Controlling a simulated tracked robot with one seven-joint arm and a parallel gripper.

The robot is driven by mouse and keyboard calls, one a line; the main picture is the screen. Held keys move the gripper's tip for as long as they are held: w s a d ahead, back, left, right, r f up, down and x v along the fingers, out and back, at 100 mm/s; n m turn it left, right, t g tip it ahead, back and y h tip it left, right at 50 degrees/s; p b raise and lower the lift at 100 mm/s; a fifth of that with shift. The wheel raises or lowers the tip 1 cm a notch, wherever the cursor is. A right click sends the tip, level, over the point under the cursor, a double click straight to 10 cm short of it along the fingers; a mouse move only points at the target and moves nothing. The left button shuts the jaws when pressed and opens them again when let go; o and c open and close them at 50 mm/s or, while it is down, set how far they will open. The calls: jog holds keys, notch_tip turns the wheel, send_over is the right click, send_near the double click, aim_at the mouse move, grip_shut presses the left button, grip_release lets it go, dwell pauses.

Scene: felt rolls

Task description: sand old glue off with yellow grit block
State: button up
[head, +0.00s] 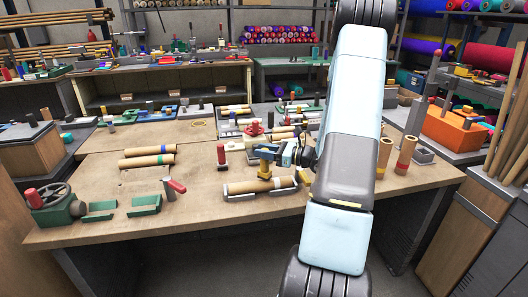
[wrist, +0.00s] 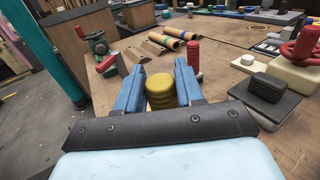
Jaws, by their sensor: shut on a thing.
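My gripper (head: 282,155) has blue fingers and reaches over the wooden bench from the right. In the wrist view its fingers (wrist: 160,80) are shut on a ribbed, rounded yellow piece, which I take as the yellow grit block (wrist: 160,92). In the head view the yellow block (head: 264,168) is upright at the fingers, right above a tan cardboard tube (head: 245,187) lying in a low cradle. I cannot tell whether the block touches the tube. Old glue cannot be made out in either view. The tube is hidden in the wrist view.
Two tan tubes (head: 147,156) lie on the bench to the left. A green vise-like tool (head: 55,207) and green brackets (head: 145,205) stand near the front left. Upright tubes (head: 405,155) stand at the right. The bench's left middle (head: 105,180) is clear.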

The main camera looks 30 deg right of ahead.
jog(key=shift+f, duration=0.45)
dwell(0.6)
jog(key=shift+s, duration=0.1)
jog(key=shift+v, duration=1.1)
jog(key=shift+s+a+r, duration=0.1)
jog(key=shift+s+a, duration=0.05)
jog(key=shift+x, duration=1.2)
jog(key=shift+d, duration=0.2)
